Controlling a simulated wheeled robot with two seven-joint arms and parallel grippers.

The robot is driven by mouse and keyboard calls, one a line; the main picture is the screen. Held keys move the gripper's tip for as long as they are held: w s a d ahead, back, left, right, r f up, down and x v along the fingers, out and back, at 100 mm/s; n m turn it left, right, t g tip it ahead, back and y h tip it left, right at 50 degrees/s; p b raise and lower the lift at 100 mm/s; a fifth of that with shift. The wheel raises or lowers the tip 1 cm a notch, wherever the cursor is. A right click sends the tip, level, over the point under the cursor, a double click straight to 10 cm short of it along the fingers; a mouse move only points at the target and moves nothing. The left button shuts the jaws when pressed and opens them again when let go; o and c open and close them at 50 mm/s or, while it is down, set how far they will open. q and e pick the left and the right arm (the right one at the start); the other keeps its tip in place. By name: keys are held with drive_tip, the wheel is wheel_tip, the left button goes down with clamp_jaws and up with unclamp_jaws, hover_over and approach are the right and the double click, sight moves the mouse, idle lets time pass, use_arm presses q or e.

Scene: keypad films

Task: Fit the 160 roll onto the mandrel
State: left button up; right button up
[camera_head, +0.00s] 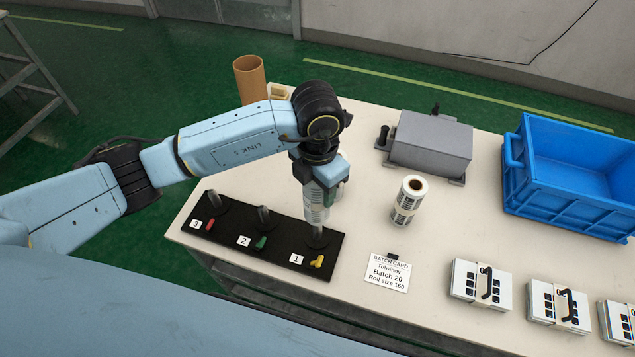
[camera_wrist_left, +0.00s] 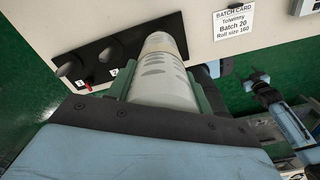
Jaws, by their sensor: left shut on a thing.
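My left gripper (camera_head: 322,196) is shut on a pale printed roll (camera_head: 316,208) and holds it upright over the post (camera_head: 316,238) marked 1 on the black rack (camera_head: 277,250). The post's lower part shows below the roll; whether the roll is around its top or just above it I cannot tell. In the left wrist view the roll (camera_wrist_left: 160,75) lies between green fingers. Another printed roll (camera_head: 409,198) stands on the table. The batch card (camera_head: 388,272) reads Batch 20, roll size 160. The grey machine (camera_head: 432,146) has a dark upright part at its left; I cannot tell whether this is the mandrel.
Posts 2 (camera_head: 264,216) and 3 (camera_head: 217,200) on the rack are bare. A blue crate (camera_head: 570,204) stands at the right, and several white stacks with black clips (camera_head: 481,284) line the front. A brown tube (camera_head: 250,80) stands behind my arm. The table is clear around the standing roll.

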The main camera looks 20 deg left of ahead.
sight(317, 215)
use_arm(q)
drive_tip(key=shift+f+b, duration=1.2)
drive_tip(key=shift+f, duration=0.6)
drive_tip(key=shift+f+b, duration=2.6)
drive_tip(key=shift+f, duration=0.3)
drive_tip(key=shift+f, duration=0.1)
drive_tip(key=shift+f, duration=0.1)
drive_tip(key=shift+f+b, duration=0.35)
drive_tip(key=shift+b, duration=0.1)
drive_tip(key=shift+f, duration=0.2)
drive_tip(key=shift+f+b, duration=0.4)
drive_tip(key=shift+b, duration=0.05)
drive_tip(key=o, duration=1.1)
